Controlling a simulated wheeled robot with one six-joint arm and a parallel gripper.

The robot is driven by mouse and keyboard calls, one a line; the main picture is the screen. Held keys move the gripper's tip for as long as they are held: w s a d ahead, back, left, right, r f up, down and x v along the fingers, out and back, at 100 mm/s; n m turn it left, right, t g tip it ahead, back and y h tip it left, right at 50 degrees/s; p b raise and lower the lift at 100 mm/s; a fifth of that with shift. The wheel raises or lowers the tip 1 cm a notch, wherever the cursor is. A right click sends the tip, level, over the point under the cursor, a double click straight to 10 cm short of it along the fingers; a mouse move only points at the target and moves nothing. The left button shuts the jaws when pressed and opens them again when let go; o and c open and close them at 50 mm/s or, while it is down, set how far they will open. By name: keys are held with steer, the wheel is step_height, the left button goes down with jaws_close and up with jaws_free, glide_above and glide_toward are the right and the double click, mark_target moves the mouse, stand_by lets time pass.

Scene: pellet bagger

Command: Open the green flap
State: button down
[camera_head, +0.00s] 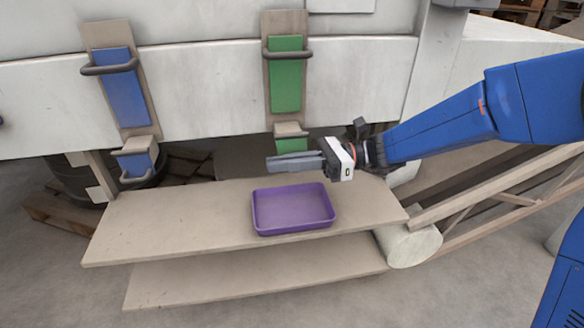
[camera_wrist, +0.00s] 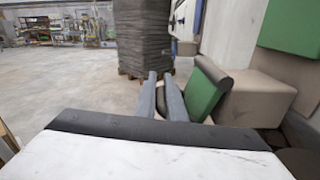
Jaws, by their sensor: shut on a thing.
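The small lower green flap (camera_head: 290,145) sits below a long green panel (camera_head: 286,75) on the pale machine wall. In the wrist view the green flap (camera_wrist: 205,90) is tilted, with a dark bar along its edge, just right of the fingers. My gripper (camera_head: 290,161) is in front of the flap's lower part and covers it in the head view. Its two grey fingers (camera_wrist: 160,98) are close together, shut on the flap's dark handle, though the contact itself is mostly hidden.
A purple tray (camera_head: 293,208) stands on the wooden shelf (camera_head: 170,220) below my gripper. A blue panel (camera_head: 122,85) and a lower blue flap (camera_head: 136,163), both with dark handles, are to the left. A wrapped dark stack (camera_wrist: 145,35) stands beyond on open floor.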

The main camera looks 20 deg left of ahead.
mark_target(282, 146)
steer(key=r+m, duration=0.1)
steer(key=m, duration=0.1)
steer(key=r+m, duration=0.1)
steer(key=m, duration=0.1)
steer(key=s+r+m, duration=0.1)
steer(key=m, duration=0.1)
steer(key=shift+d+r, duration=0.25)
steer(key=shift+d, duration=0.05)
steer(key=shift+w+a+r+m, duration=0.15)
steer(key=shift+r+m, duration=0.4)
steer(key=shift+m, duration=0.6)
steer(key=shift+w+r+m, duration=0.1)
steer(key=shift+r+m, duration=0.5)
steer(key=shift+m, duration=0.6)
steer(key=shift+w+a+r+m, duration=0.15)
steer(key=shift+r+m, duration=0.4)
steer(key=shift+m, duration=0.6)
steer(key=c, duration=2.1)
jaws_free()
steer(key=shift+d, duration=0.1)
